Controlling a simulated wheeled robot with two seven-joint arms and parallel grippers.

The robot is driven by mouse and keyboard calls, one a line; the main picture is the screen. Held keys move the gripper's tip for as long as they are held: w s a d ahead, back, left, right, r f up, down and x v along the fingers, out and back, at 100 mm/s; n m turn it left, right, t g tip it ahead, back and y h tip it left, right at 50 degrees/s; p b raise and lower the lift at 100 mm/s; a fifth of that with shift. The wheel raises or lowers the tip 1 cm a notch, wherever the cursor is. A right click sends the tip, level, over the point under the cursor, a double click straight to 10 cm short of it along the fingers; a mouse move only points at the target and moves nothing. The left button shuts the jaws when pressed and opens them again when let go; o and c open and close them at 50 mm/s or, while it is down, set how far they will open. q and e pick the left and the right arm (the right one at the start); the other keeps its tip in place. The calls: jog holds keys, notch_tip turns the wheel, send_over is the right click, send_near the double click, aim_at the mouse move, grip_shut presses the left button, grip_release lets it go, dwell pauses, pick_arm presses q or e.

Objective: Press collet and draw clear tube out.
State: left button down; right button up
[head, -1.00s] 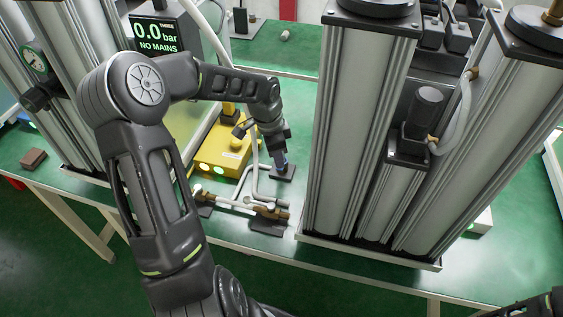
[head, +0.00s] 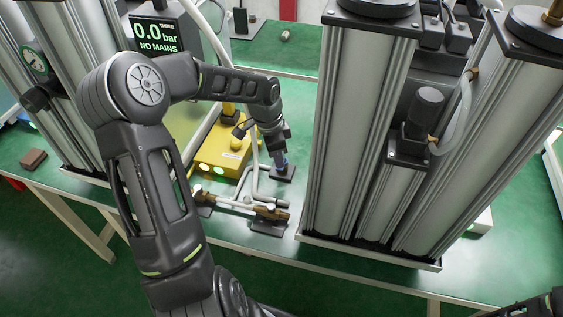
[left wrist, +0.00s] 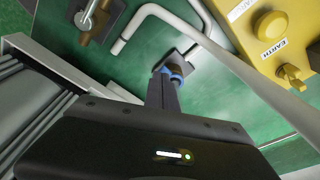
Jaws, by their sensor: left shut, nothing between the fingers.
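My left gripper (head: 281,160) points down at a small fitting on a dark base plate (head: 284,175), between the yellow box and the tall columns. In the left wrist view its fingers (left wrist: 164,78) are shut, with a blue ring, likely the collet (left wrist: 173,71), right at their tips. I cannot tell whether they touch it. I cannot tell which is the clear tube. My right gripper is not in view.
A yellow box (head: 220,160) stands left of the fitting, with brass fittings (head: 270,212) in front. Tall grey columns (head: 345,130) stand close on the right. A display (head: 155,36) reads 0.0 bar, NO MAINS. The green bench (head: 310,62) is mostly clear at the back.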

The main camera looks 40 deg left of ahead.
pick_arm(q)
jog(key=shift+f+b, duration=0.7)
jog(key=shift+f, duration=0.3)
dwell(0.8)
jog(key=shift+r, duration=0.15)
jog(key=shift+s+r+p, duration=0.2)
jog(key=shift+r+p, duration=0.25)
jog(key=shift+p, duration=0.1)
jog(key=shift+s+d+r+p, duration=0.15)
jog(key=shift+s+r+p, duration=0.25)
jog(key=shift+r+p, duration=0.3)
jog(key=shift+s+d+r+p, duration=0.15)
jog(key=shift+s+r+p, duration=0.2)
jog(key=shift+r+p, duration=0.3)
jog(key=shift+r, duration=0.1)
